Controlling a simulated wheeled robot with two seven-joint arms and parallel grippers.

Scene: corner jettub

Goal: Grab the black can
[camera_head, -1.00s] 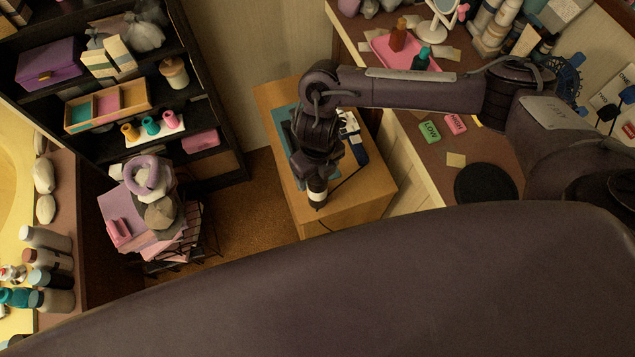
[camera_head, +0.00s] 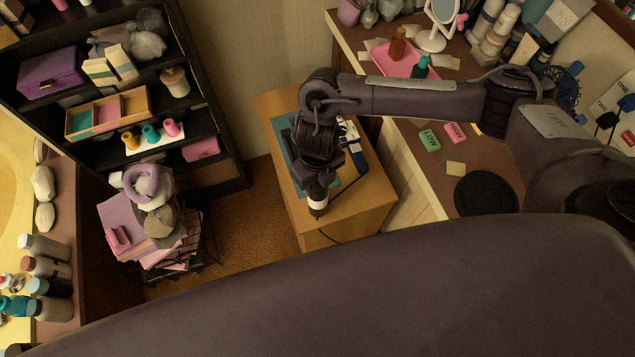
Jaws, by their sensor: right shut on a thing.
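My right arm reaches in from the right, and its gripper (camera_head: 318,180) points down over the wooden cabinet (camera_head: 350,217). The gripper is shut on a small dark can (camera_head: 317,208) with a pale band, at the front part of the cabinet top. The fingers and wrist hide much of the can, and I cannot tell whether it touches the cabinet top or is held just above it. My left gripper is not in view.
A blue mat (camera_head: 283,140) and a white-and-blue item (camera_head: 353,145) lie on the cabinet beside my wrist. A counter with a pink tray (camera_head: 395,63) stands right. A dark shelf and a loaded wire rack (camera_head: 185,262) stand left. Brown floor between is clear.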

